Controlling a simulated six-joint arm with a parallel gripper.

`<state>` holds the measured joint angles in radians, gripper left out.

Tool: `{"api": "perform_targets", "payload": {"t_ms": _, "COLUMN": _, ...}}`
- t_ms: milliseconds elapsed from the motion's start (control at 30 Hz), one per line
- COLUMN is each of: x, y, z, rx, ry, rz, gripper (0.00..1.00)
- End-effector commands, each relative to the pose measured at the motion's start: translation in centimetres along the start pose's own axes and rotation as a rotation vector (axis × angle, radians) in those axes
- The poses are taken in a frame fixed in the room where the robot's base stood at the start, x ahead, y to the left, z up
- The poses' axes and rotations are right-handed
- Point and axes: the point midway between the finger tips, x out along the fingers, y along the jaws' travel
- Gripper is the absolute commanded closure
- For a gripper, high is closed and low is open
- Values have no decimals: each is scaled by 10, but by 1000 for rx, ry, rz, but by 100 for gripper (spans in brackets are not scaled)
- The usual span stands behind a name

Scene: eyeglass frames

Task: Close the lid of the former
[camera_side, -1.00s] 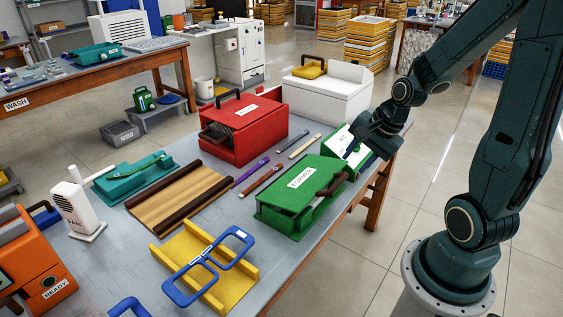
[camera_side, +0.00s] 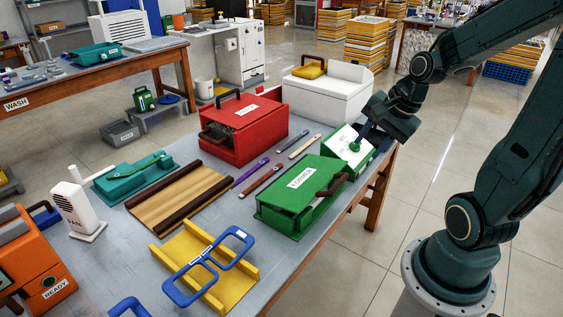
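The former is a green box (camera_side: 292,222) near the right edge of the table. Its green lid (camera_side: 285,187) bears a white FORMER label and lies across the top of the box. I cannot tell from this angle whether a small gap remains. A brown handle (camera_side: 331,184) sticks out on its right side. My gripper (camera_side: 366,136) is behind and to the right of the former, apart from it. It points down-left over a small green and white box (camera_side: 345,146) with a green knob (camera_side: 354,147). The fingertips are dark and small, so their opening is unclear.
A red box (camera_side: 243,125) and a white chest (camera_side: 325,95) stand behind. Blue glasses frames (camera_side: 212,262) lie on a yellow holder (camera_side: 197,240) in front. Several slim tools, one of them purple (camera_side: 251,174), lie left of the former. The table's right edge is close to the former.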

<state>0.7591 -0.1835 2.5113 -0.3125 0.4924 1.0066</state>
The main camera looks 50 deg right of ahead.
Motion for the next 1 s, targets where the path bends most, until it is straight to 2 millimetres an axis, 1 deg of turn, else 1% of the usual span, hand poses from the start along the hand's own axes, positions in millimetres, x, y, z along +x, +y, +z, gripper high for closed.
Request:
{"api": "perform_targets", "payload": {"t_ms": 33, "x": 0, "y": 0, "z": 0, "rx": 0, "ry": 0, "rz": 0, "gripper": 66}}
{"api": "perform_targets", "payload": {"t_ms": 167, "x": 0, "y": -1, "z": -1, "rx": -2, "ry": -1, "rz": 7, "gripper": 91}}
{"api": "perform_targets", "payload": {"t_ms": 200, "x": 1, "y": -2, "z": -1, "rx": -3, "ry": -2, "rz": 15, "gripper": 99}}
{"api": "perform_targets", "payload": {"t_ms": 367, "x": 3, "y": -11, "z": -7, "rx": -15, "ry": -10, "rz": 80, "gripper": 100}}
{"api": "perform_targets", "payload": {"t_ms": 467, "x": 6, "y": -21, "z": -11, "rx": -21, "ry": -15, "rz": 148, "gripper": 100}}
{"api": "perform_targets", "payload": {"t_ms": 600, "x": 9, "y": -40, "z": -14, "rx": -23, "ry": -14, "rz": 254, "gripper": 100}}
{"api": "perform_targets", "payload": {"t_ms": 800, "x": 13, "y": -62, "z": -12, "rx": -12, "ry": -5, "rz": 374, "gripper": 100}}
{"api": "perform_targets", "payload": {"t_ms": 1000, "x": 14, "y": -70, "z": -10, "rx": -2, "ry": 1, "rz": 417, "gripper": 100}}
